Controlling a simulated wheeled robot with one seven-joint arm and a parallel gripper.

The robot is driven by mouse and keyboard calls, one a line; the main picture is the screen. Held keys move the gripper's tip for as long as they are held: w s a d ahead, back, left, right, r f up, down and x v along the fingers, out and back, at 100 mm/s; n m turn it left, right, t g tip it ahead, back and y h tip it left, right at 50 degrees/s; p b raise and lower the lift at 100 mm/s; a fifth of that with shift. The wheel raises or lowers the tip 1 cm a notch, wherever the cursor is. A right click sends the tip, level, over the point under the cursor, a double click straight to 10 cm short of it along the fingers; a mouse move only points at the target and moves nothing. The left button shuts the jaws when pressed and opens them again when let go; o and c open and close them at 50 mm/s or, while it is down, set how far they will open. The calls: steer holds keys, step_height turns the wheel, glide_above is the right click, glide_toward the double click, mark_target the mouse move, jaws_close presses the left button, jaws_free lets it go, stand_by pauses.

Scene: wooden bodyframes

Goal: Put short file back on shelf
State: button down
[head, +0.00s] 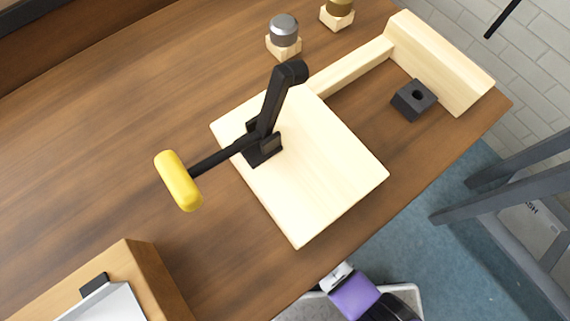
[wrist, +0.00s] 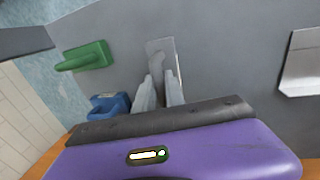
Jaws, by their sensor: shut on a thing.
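My gripper (wrist: 159,88) is at the lower middle of the wrist view, with its purple body across the bottom. Its two pale fingers are shut on a flat grey piece (wrist: 160,48), which looks like the short file. Much of that piece is hidden by the fingers, and it stands out little against the grey surface behind it. In the head view my gripper (head: 337,277) is at the bottom, just off the workbench's near edge. The held piece cannot be made out there. I cannot tell which surface is the shelf.
The grey surface (wrist: 225,50) bears a green-handled thing (wrist: 88,56) and a blue thing (wrist: 107,105). On the workbench (head: 110,120) are a wooden board (head: 310,190) with a black clamp (head: 268,110), a black block (head: 413,100) and a wooden box (head: 150,275).

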steer(key=shift+f, duration=0.85)
steer(key=shift+f, duration=0.2)
steer(key=c, duration=1.4)
jaws_free()
step_height(320, 180, up, 12)
steer(key=s+a+p, duration=0.1)
steer(key=a+p, duration=0.1)
steer(key=p, duration=0.2)
steer(key=shift+s, duration=0.2)
